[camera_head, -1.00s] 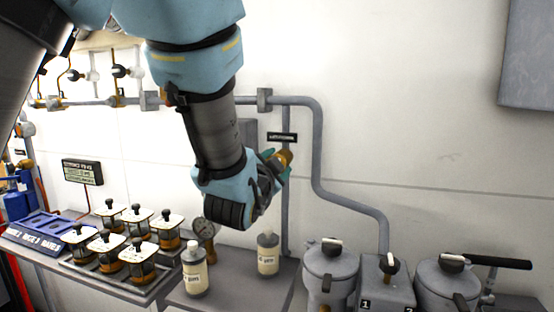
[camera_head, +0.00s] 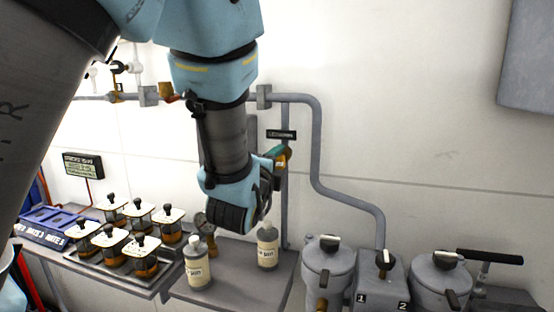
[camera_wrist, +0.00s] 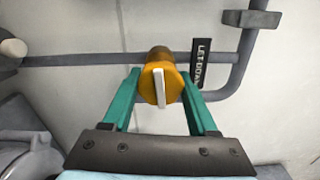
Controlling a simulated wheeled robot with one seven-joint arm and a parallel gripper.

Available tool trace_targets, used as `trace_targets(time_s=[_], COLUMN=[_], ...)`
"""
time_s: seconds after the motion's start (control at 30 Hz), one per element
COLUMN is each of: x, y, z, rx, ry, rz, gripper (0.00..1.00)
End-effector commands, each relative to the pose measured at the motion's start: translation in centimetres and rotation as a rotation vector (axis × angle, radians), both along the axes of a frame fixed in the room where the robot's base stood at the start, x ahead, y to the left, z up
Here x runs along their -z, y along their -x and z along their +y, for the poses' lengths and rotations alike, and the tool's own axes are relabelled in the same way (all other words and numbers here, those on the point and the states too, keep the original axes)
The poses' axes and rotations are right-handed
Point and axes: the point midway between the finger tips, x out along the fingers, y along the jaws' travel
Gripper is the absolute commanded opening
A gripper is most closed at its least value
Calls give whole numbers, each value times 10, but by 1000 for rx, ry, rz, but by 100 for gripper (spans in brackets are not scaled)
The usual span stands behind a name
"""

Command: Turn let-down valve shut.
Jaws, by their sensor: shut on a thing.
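The let-down valve has an orange knob (camera_wrist: 172,84) with a white pointer bar, on a grey pipe beside a black "LET-DOWN" label (camera_wrist: 202,64). In the wrist view the bar stands nearly upright, roughly across the horizontal-looking pipe. My gripper (camera_wrist: 160,88) has its teal fingers on both sides of the knob and is shut on it. In the head view my gripper (camera_head: 272,158) reaches the wall pipe just below the label (camera_head: 281,135). The knob (camera_head: 281,160) is mostly hidden there by the fingers and wrist.
Two labelled bottles (camera_head: 197,266) (camera_head: 267,248) stand on the bench below my gripper. Several lidded jars (camera_head: 140,255) stand in a tray to the left. Grey lidded pots (camera_head: 329,268) (camera_head: 440,280) are at lower right.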

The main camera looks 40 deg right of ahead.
Motion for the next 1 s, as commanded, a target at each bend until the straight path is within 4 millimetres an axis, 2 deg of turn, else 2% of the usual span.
trace_targets(time_s=[0.3, 0.77, 0.8, 1.0], x=[1, 1, 1, 1], y=[1, 1, 1, 1], z=[-1, -1, -1, 0], rx=[3, 3, 3, 2], ry=[-52, -61, -61, -60], rz=[-81, -92, -92, -91], gripper=[3, 3, 60, 82])
